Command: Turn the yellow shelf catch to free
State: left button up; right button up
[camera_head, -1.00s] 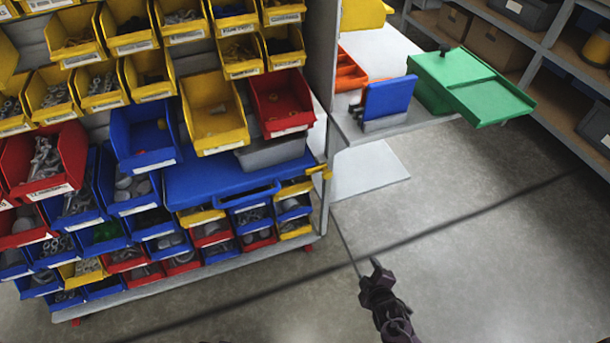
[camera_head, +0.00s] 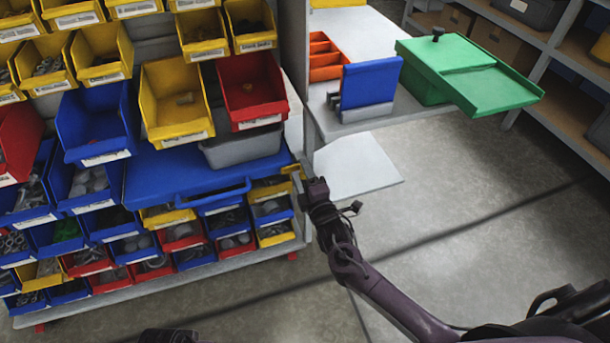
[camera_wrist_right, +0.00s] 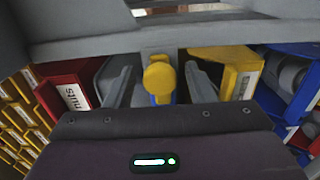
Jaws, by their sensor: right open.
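The yellow shelf catch (camera_head: 292,169) sits at the right end of the blue shelf (camera_head: 165,180), by the rack's upright, partly hidden by my right gripper (camera_head: 305,181). In the right wrist view, the catch's round yellow knob (camera_wrist_right: 158,78) is between the two grey fingers of my right gripper (camera_wrist_right: 160,86), with a gap on each side. That gripper is open around it; I see no contact. A dark part of my left arm shows at the bottom edge of the head view, and its fingers cannot be made out.
Red, yellow and blue bins fill the rack; a grey tray (camera_head: 240,147) stands on the blue shelf. Right of the rack is a bench with a blue holder (camera_head: 370,82), an orange organizer (camera_head: 326,58) and a green box (camera_head: 465,75). The floor (camera_head: 480,220) is clear.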

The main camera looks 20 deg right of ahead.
jog(key=shift+w, duration=0.35)
jog(key=c, duration=0.9)
